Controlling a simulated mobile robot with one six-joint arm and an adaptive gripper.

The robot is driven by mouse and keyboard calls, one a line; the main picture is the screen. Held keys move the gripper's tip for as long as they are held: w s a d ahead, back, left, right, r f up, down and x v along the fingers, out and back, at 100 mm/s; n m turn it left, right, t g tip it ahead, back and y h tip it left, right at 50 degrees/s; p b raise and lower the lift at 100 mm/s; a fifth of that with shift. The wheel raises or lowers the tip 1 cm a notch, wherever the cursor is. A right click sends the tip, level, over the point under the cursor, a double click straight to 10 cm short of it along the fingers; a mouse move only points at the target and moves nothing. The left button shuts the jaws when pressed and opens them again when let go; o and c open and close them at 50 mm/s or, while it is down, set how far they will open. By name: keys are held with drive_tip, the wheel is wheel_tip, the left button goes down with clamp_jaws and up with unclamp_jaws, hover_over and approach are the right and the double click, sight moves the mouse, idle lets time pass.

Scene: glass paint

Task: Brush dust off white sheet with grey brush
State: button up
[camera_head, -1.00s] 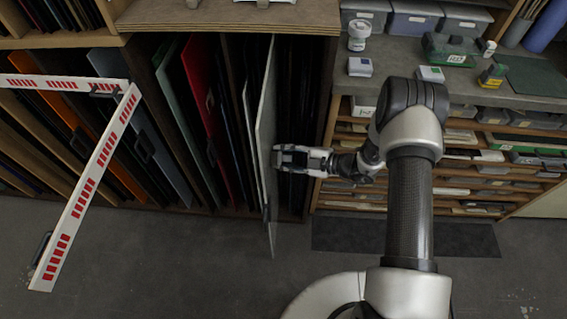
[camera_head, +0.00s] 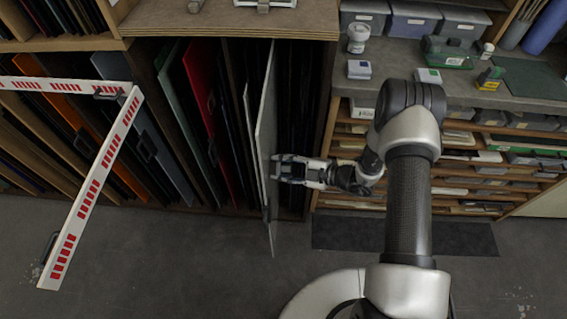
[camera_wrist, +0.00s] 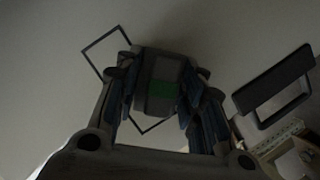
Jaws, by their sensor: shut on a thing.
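The white sheet (camera_head: 266,130) stands on edge in the vertical rack, its front end sticking out, seen nearly edge-on in the head view. My gripper (camera_head: 283,170) is at its right side, close to its face. In the wrist view, my gripper (camera_wrist: 158,92) is shut on a grey block-shaped brush (camera_wrist: 153,72) with a green patch. The pale sheet (camera_wrist: 50,85) fills the background there, with a dark square outline partly behind the brush. I cannot tell whether the brush touches the sheet, and no dust can be made out.
A dark handle (camera_wrist: 272,88) shows at the right of the wrist view. Other upright panels, including a red one (camera_head: 207,95), fill the rack. A drawer cabinet (camera_head: 480,155) stands right. A red-and-white barrier (camera_head: 95,195) is at left.

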drive_tip(key=shift+s+a, duration=0.1)
drive_tip(key=shift+s, duration=0.1)
drive_tip(key=shift+d, duration=2.95)
drive_tip(key=d, duration=0.3)
drive_tip(key=s+d+r+m+t+h, duration=0.1)
drive_tip(key=d+r, duration=0.3)
drive_tip(key=r, duration=0.4)
drive_tip(key=s+d+r+m+t+h, duration=0.1)
drive_tip(key=d+r+m+t, duration=0.1)
drive_tip(key=r, duration=0.7)
drive_tip(key=shift+d+r+t, duration=0.2)
drive_tip(key=shift+d+t, duration=0.2)
drive_tip(key=shift+d, duration=0.5)
